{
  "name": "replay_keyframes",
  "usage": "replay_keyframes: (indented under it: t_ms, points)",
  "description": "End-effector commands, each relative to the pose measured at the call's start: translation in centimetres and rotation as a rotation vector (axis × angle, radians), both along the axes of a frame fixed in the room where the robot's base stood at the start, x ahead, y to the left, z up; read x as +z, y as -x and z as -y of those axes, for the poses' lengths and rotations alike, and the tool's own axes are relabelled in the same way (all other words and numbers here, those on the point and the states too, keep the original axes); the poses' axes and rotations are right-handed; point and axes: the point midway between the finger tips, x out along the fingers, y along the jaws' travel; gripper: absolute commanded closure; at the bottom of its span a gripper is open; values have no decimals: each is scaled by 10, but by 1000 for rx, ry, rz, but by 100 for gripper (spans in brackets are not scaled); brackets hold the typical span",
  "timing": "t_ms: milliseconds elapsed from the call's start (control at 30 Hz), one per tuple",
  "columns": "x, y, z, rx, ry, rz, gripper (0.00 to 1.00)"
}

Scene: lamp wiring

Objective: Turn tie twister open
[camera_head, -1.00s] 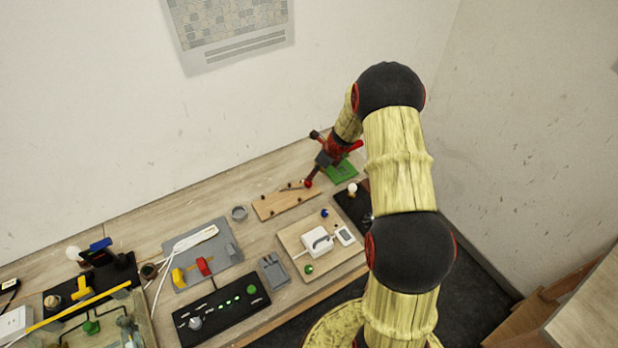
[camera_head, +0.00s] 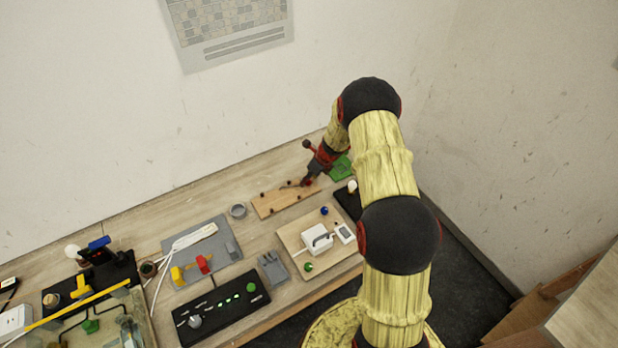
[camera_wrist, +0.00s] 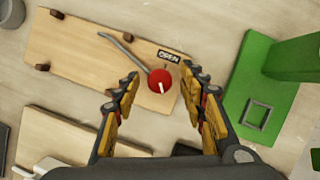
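The tie twister is a wooden board (camera_wrist: 85,60) with several brown pegs and a red round knob (camera_wrist: 160,80) near its right end. The knob carries a white mark on its lower side, pointing away from the small black OPEN label (camera_wrist: 169,56) above it. A thin grey bent strip (camera_wrist: 122,46) runs up-left from the knob. In the head view the board (camera_head: 283,200) lies at the back of the bench. My gripper (camera_wrist: 162,77) is open, its fingers on either side of the knob in the wrist view, apart from it. Their height above it is unclear.
A green stand (camera_wrist: 265,90) is just right of the board. A grey round cup (camera_head: 237,210) is to its left. A pale wooden board with a white box (camera_head: 317,239) lies in front. The wall is close behind the bench.

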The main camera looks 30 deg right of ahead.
Motion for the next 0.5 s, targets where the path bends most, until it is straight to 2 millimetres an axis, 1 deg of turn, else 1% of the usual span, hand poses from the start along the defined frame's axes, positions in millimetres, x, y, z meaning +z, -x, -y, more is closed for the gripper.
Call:
replay_keyframes:
  t_ms: [67,500]
  points:
    - [0,0,0,0,0,0,63]
    - [0,0,0,0,0,0,88]
